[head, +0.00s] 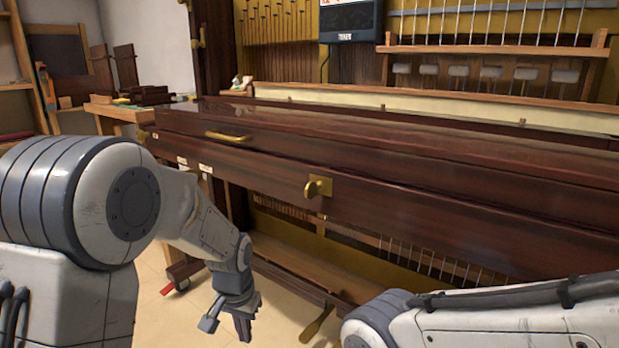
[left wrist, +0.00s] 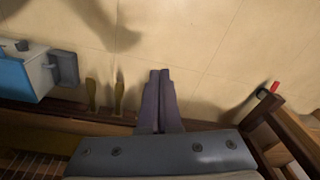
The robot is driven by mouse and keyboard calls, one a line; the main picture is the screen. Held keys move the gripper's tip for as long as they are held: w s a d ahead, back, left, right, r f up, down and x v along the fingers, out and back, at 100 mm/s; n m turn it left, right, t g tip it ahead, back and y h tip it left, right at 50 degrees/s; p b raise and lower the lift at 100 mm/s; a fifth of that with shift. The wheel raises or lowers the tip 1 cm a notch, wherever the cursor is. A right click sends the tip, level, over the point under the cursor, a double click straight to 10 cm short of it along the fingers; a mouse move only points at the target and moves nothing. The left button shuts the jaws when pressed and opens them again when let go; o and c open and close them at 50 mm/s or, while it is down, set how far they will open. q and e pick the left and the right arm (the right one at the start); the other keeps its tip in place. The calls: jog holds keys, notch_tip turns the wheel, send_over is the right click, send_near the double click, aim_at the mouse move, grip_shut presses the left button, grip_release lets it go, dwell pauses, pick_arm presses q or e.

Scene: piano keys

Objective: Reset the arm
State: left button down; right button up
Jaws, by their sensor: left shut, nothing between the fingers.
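My left gripper (head: 228,316) hangs low in front of the piano, its fingers pointing down towards the floor. The left wrist view shows its two fingers (left wrist: 158,95) side by side and closed, with nothing between them. My right arm comes in at the lower right of the head view, and its gripper is out of frame. The dark red-brown piano (head: 420,205) has its long front lid shut. A brass handle (head: 228,136) and a brass knob (head: 318,187) are on its front. No keys show.
The tiled floor (left wrist: 200,40) below my left gripper is bare. Brass pedals (left wrist: 118,97) stick out at the piano's base. A wooden side table (head: 115,112) with small items stands beyond the piano's left end. A dark display (head: 349,20) hangs above the piano.

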pick_arm(q)
jog(key=s+a+r+n+t, duration=0.1)
jog(key=s+a+n, duration=0.3)
jog(key=s, duration=0.7)
jog(key=s+d+r+m+g+p, duration=0.1)
jog(key=s+d+r+m+p, duration=0.3)
jog(key=r+p, duration=0.4)
jog(key=s+d+r+m+h+p, duration=0.1)
jog(key=s+d+r+p, duration=0.45)
jog(key=r, duration=0.45)
jog(key=s+d+r+m+g+p, duration=0.1)
jog(key=s+d+r+m+p, duration=0.2)
jog(key=s+r+p, duration=0.35)
notch_tip(320, 180, up, 38)
jog(key=w+p, duration=0.2)
jog(key=p, duration=3.4)
jog(key=shift+w+d, duration=0.15)
jog(key=shift+w, duration=0.05)
